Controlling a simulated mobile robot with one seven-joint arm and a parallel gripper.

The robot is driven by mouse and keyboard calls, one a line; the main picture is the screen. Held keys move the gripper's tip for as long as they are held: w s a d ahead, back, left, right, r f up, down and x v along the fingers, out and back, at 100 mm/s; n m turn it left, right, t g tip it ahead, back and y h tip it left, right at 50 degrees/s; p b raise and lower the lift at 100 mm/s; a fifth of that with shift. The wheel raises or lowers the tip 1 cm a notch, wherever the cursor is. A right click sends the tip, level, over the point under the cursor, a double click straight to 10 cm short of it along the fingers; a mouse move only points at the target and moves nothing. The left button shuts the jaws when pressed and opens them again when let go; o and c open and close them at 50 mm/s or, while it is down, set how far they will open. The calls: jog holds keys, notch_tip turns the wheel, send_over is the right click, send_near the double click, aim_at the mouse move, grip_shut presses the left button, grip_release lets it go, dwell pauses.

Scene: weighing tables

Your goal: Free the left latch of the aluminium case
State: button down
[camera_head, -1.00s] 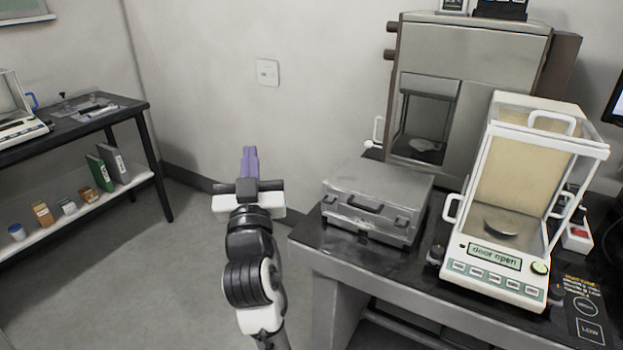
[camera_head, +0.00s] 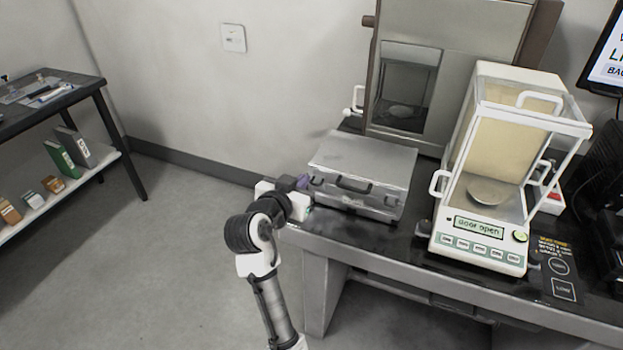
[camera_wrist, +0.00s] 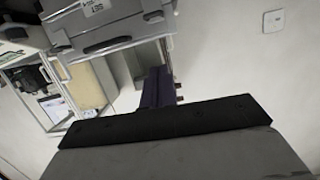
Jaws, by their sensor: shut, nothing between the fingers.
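The closed aluminium case (camera_head: 362,163) lies flat on the dark bench top, with its handle and latches on the side facing me. Its right latch (camera_head: 391,201) shows clearly. The left latch (camera_head: 317,180) is small and close to my fingers. My gripper (camera_head: 304,182) is shut and empty at the case's left front corner. I cannot tell whether its purple fingers touch the latch. In the wrist view, the shut fingers (camera_wrist: 157,88) point toward the scene, and part of the case (camera_wrist: 105,25) shows at the upper left.
A balance (camera_head: 500,170) reading "door open" stands right of the case. A grey cabinet (camera_head: 455,40) with a dark window is behind. The bench's front edge (camera_head: 400,262) is below the case. Open floor (camera_head: 170,250) lies to the left, before a dark side table (camera_head: 50,100).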

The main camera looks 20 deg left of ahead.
aim_at(319, 176)
jog(key=w+f+b, duration=0.1)
jog(key=w, duration=0.1)
jog(key=w+f+b, duration=0.1)
jog(key=w+f, duration=0.1)
jog(key=w, duration=0.1)
jog(key=w+f+b, duration=0.2)
jog(key=w, duration=0.1)
jog(key=shift+w+d, duration=0.1)
jog(key=shift+w, duration=0.1)
jog(key=shift+s+f+b, duration=0.3)
jog(key=shift+s+f, duration=0.1)
jog(key=shift+s, duration=0.05)
jog(key=shift+f+b, duration=0.15)
jog(key=shift+b, duration=0.25)
jog(key=shift+s+f+b, duration=0.1)
jog(key=shift+b, duration=0.25)
jog(key=shift+t, duration=0.4)
